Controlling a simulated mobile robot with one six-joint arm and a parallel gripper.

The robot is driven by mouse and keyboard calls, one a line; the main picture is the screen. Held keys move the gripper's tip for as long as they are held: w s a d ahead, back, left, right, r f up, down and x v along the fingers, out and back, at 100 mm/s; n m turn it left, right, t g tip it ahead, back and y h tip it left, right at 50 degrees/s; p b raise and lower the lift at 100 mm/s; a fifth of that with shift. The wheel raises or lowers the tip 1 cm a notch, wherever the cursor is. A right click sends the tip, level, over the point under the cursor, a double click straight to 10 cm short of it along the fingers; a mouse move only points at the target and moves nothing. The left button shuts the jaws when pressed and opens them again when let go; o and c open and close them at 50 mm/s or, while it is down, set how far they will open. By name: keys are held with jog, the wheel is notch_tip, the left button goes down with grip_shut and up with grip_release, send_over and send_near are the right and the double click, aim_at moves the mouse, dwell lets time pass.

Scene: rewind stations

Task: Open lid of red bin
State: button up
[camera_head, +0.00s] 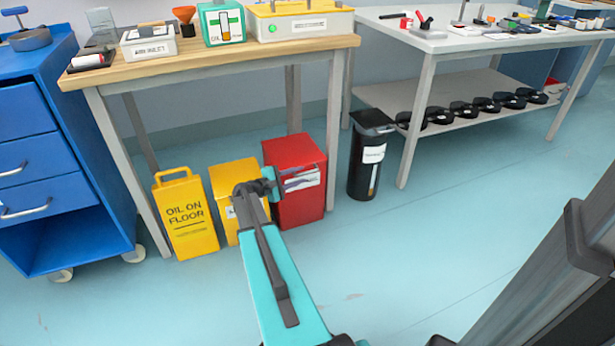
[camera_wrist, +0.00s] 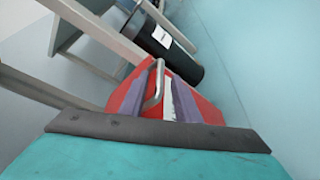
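The red bin (camera_head: 299,205) stands on the floor under the wooden bench, and its top looks closed in the head view. A white label shows on its front, partly behind my gripper (camera_head: 286,183). In the wrist view the red bin (camera_wrist: 205,108) lies ahead, with a curved metal handle (camera_wrist: 159,78) on it. My gripper (camera_wrist: 166,90) is open, its two grey-purple fingers pointing at the bin. The handle appears between the fingers, nearer the left one. I cannot tell whether a finger touches it.
A yellow bin (camera_head: 229,181) stands left of the red one, with a yellow oil sign (camera_head: 187,222) beside it. A black bin (camera_head: 364,172) stands to the right. The wooden bench (camera_head: 215,62) overhangs. The floor in front is clear.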

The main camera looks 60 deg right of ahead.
aim_at(305, 173)
jog(key=shift+b+x, duration=0.7)
jog(key=shift+x, duration=2.35)
